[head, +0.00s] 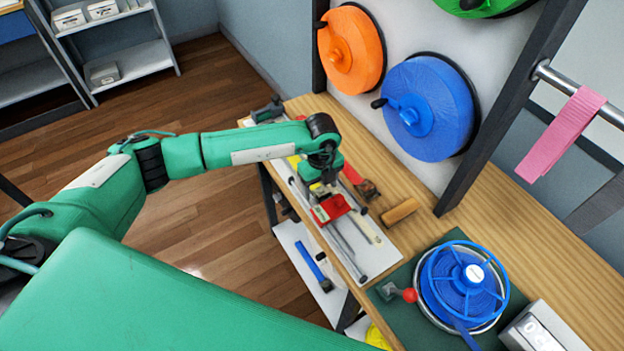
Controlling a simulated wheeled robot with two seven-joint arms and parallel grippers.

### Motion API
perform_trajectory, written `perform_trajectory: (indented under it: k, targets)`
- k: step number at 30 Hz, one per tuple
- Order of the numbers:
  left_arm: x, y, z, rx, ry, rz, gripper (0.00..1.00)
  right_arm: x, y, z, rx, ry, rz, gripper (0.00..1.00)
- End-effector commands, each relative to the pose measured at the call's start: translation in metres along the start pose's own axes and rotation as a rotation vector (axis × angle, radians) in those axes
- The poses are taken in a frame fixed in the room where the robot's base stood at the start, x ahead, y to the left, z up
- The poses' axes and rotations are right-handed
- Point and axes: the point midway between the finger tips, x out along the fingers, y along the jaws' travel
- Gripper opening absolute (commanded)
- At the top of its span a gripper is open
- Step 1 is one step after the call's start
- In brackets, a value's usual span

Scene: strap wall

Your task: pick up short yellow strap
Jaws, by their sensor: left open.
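My left arm reaches in from the left over the wooden bench. Its left gripper (322,190) points down at the tray of tools and is open. A small yellow patch (294,162) shows just left of the gripper, partly hidden by my wrist; I cannot tell if it is the short yellow strap. A red block-like item (331,208) lies right below the fingers, and I cannot tell if they touch it. A larger yellow piece (378,337) shows below the bench edge at the bottom. My right gripper is not in view.
Long metal rods and a wooden-handled tool (401,211) lie around the gripper. A blue reel (464,284) stands on a green mat at the right. Orange (351,52) and blue (429,105) spools hang on the wall behind. A pink strap (562,133) hangs from a rail.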

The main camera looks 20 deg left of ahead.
Motion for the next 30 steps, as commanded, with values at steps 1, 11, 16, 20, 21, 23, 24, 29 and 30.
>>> perform_trajectory:
  k: [1, 11, 16, 20, 21, 23, 24, 29, 30]
  targets:
    - [0.000, 0.000, 0.000, 0.000, 0.000, 0.000, 0.66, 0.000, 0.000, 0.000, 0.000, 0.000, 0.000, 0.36]
    - [-0.001, 0.000, 0.000, 0.000, -0.001, -0.001, 0.14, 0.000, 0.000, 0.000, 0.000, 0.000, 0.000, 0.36]
    - [-0.001, 0.000, 0.000, 0.000, -0.001, -0.001, 0.14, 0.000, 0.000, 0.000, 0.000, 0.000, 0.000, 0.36]
    - [-0.004, -0.001, 0.001, 0.000, -0.001, -0.002, 0.14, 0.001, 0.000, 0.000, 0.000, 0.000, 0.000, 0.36]
    - [-0.006, -0.001, 0.001, 0.000, -0.001, -0.003, 0.14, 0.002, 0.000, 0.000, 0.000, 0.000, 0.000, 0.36]
    - [-0.011, -0.001, 0.001, 0.001, -0.002, -0.004, 0.14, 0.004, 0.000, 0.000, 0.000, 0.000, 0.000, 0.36]
    - [-0.015, -0.001, 0.001, 0.001, -0.002, -0.004, 0.14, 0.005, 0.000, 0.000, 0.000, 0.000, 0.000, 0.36]
    - [-0.039, -0.001, 0.001, 0.001, -0.002, -0.006, 0.14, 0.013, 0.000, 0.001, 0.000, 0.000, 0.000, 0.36]
    - [-0.047, -0.001, 0.001, 0.001, -0.003, -0.005, 0.14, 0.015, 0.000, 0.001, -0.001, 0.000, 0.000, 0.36]
